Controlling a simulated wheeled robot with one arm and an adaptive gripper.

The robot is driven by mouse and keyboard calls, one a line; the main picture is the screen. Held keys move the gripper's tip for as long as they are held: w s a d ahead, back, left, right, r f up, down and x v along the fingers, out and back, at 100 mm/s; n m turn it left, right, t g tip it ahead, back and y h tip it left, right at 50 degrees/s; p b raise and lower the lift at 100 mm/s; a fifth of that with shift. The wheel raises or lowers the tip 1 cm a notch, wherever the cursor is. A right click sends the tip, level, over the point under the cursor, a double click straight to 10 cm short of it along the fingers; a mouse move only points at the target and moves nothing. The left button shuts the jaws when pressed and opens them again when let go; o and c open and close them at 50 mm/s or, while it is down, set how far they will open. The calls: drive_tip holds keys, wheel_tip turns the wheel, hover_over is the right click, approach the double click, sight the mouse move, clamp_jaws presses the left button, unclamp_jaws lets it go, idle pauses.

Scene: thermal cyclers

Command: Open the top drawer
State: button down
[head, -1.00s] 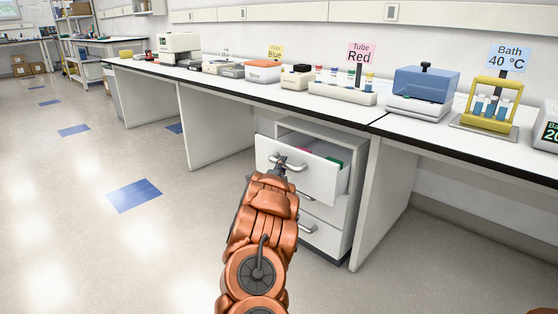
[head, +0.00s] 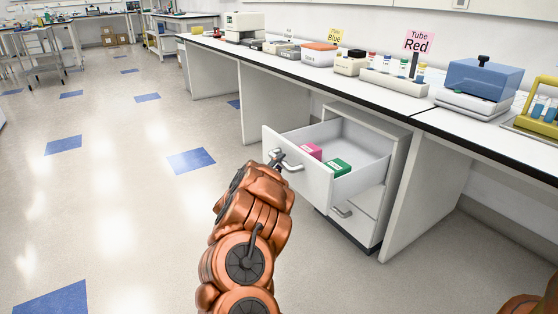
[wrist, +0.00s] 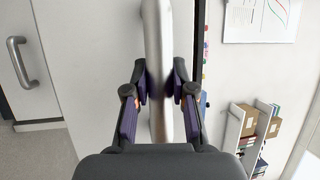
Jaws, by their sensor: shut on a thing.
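The top drawer (head: 302,177) of the white under-bench cabinet stands pulled well out, and its inside shows. A pink box (head: 312,151) and a green box (head: 338,167) lie in it. My gripper (head: 277,158) is at the drawer's front, on its handle (head: 292,166). In the wrist view the two fingers (wrist: 160,85) close from both sides on the silver handle bar (wrist: 157,35). A lower drawer's handle (head: 342,211) shows below, and another handle (wrist: 22,62) shows at the left of the wrist view.
The bench top (head: 400,103) above carries a tube rack (head: 394,82), a blue-lidded device (head: 483,78) and other equipment. A bench side panel (head: 399,197) stands right of the cabinet. The floor (head: 120,200) to the left is clear.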

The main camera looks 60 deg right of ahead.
drive_tip(key=shift+w+a, duration=0.15)
drive_tip(key=shift+a, duration=0.05)
drive_tip(key=c, duration=0.9)
unclamp_jaws()
drive_tip(key=shift+c, duration=0.2)
drive_tip(key=a+f, duration=0.2)
drive_tip(key=a, duration=0.9)
drive_tip(key=shift+a, duration=0.35)
drive_tip(key=shift+f, duration=0.1)
drive_tip(key=shift+w, duration=0.1)
